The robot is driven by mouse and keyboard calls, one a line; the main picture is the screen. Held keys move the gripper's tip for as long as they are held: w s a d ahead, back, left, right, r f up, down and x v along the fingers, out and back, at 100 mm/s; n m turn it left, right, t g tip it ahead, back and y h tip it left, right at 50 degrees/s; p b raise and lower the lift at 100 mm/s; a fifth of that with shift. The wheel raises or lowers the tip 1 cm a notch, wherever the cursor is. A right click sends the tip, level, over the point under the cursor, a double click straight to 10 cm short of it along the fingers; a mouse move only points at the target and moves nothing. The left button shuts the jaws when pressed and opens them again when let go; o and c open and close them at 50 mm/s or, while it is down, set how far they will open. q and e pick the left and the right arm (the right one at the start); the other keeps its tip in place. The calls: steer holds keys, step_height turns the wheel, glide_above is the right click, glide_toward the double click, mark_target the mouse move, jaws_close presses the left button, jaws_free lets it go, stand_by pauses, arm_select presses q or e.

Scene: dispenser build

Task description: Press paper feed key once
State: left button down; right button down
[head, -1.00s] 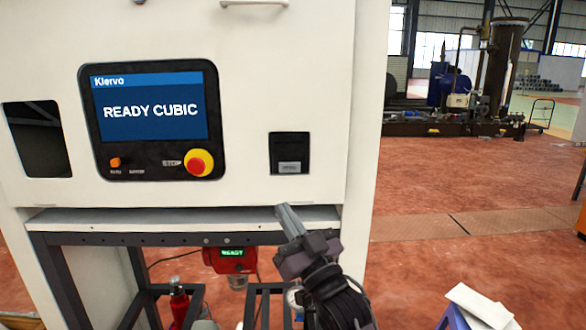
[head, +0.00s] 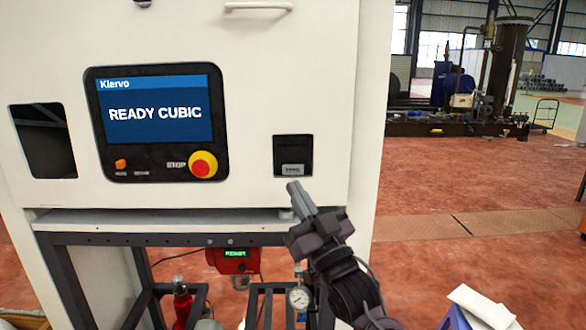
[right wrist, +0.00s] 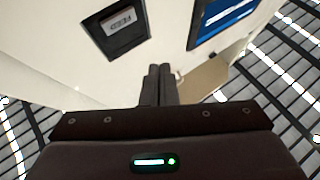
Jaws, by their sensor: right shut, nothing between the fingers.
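The paper feed key (head: 292,169) is a small grey labelled key at the bottom of a black recessed panel (head: 292,147) on the white machine front. In the right wrist view the key (right wrist: 119,22) shows at the upper left, with lettering on it. My right gripper (head: 293,187) is shut and empty, its fingertips pointing up just below the key in the head view. In the right wrist view its fingers (right wrist: 159,70) are together, to the right of and below the key, with no visible contact. My left gripper is not in view.
A screen (head: 157,108) reads READY CUBIC. A red and yellow stop button (head: 202,166) and an orange button (head: 121,164) sit below it. A ledge (head: 160,222) runs under the machine front. A pressure gauge (head: 299,298) hangs beside my right arm.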

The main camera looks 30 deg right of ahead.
steer(key=shift+w+d, duration=0.5)
steer(key=shift+w, duration=0.35)
steer(key=shift+w+d, duration=0.55)
steer(key=shift+w, duration=0.3)
steer(key=shift+w+d, duration=0.5)
steer(key=shift+w, duration=0.35)
steer(key=shift+w, duration=0.1)
steer(key=shift+w+d, duration=0.2)
steer(key=shift+w, duration=0.05)
steer(key=shift+w+d, duration=0.2)
steer(key=shift+w, duration=0.15)
stand_by(0.7)
steer(key=shift+s, duration=0.1)
steer(key=shift+s+a, duration=0.45)
steer(key=shift+s, duration=0.15)
steer(key=shift+s+a, duration=0.45)
steer(key=shift+s, duration=0.25)
steer(key=shift+s+a, duration=0.4)
steer(key=shift+s, duration=0.35)
steer(key=shift+s+a, duration=0.45)
steer(key=shift+s, duration=0.25)
